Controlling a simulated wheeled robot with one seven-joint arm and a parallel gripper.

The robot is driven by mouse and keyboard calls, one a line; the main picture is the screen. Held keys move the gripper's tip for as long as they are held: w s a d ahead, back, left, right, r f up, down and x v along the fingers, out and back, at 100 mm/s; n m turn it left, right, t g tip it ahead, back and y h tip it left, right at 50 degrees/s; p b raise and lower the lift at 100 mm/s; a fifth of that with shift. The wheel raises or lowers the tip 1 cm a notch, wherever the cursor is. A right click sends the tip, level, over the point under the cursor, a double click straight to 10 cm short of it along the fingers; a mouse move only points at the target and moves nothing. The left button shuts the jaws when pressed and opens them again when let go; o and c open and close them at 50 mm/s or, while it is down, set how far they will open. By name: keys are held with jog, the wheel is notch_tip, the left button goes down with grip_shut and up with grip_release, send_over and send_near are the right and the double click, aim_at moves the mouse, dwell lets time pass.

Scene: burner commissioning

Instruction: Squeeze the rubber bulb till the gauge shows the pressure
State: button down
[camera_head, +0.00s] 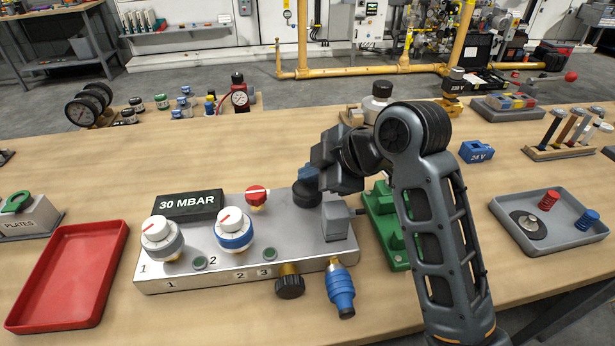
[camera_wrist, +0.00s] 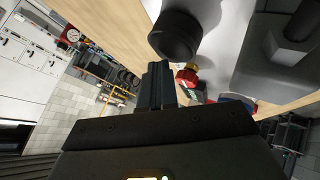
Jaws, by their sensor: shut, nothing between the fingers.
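A black, rounded bulb-like piece (camera_head: 306,194) stands on the right part of the grey metal block (camera_head: 180,283). In the wrist view a dark round piece (camera_wrist: 174,38), which looks like the same bulb, is close beyond my fingertips. My gripper (camera_head: 308,174) is shut and empty, right at the top of the bulb in the head view; I cannot tell whether it touches. Its fingers (camera_wrist: 158,70) show side by side in the wrist view. A red-rimmed gauge (camera_head: 240,97) stands at the back of the table; its reading is too small to tell.
The block carries a 30 MBAR sign (camera_head: 188,204), two white dials (camera_head: 233,226) and a red knob (camera_head: 256,195). A green fixture (camera_head: 382,205) is right of the block, partly behind my arm. A red tray (camera_head: 68,275) is left, a grey tray (camera_head: 510,215) right.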

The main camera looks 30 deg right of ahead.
aim_at(312, 187)
dwell(0.6)
jog(key=shift+r+p, duration=1.3)
jog(key=shift+r, duration=0.05)
notch_tip(312, 187, up, 5)
jog(key=p, duration=0.4)
jog(key=shift+p, duration=0.3)
